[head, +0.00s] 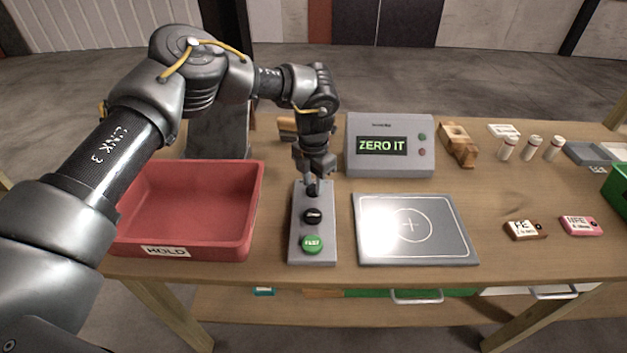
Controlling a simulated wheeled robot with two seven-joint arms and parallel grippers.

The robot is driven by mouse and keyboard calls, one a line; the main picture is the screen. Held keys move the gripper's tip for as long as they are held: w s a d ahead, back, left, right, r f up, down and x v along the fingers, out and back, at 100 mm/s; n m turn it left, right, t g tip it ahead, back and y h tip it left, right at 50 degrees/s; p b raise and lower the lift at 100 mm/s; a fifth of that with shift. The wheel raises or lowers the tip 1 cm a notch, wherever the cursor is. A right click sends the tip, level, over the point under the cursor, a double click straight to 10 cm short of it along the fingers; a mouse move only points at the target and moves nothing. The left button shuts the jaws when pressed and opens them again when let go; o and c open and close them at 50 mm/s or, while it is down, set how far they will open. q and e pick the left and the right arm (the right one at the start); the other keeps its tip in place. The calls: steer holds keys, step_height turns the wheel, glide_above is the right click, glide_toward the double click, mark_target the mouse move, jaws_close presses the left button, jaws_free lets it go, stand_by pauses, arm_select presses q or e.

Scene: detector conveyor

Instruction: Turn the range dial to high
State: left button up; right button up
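A narrow grey control panel (299,250) lies on the table. It carries a black button (312,216) and, at its near end, a green button marked TEST (312,244). A small dark knob (312,190), which looks like the range dial, is at the panel's far end. My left gripper (312,180) points straight down over this knob. The fingers largely hide the knob and its markings, so I cannot tell its setting or whether the fingers grip it. My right gripper is not in view.
A grey display box (390,166) reading ZERO IT stands behind. A red HOLD tray (250,215) is left of the panel, and a grey plate (440,245) with a circled cross is right. Labelled blocks (524,230), a wooden piece (457,143) and white vials (530,148) lie further right.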

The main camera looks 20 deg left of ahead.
arm_select(q)
jaws_close()
steer(key=shift+n, duration=0.4)
steer(key=n, duration=0.4)
steer(key=shift+n+p, duration=0.3)
steer(key=n, duration=0.4)
steer(key=shift+n+p, duration=0.3)
steer(key=shift+p, duration=0.05)
steer(key=n+p, duration=0.1)
steer(key=n, duration=0.2)
steer(key=shift+r+n, duration=0.1)
steer(key=shift+n, duration=0.2)
steer(key=shift+n+p, duration=1.5)
steer(key=shift+n, duration=0.7)
steer(key=shift+o, duration=0.4)
jaws_free()
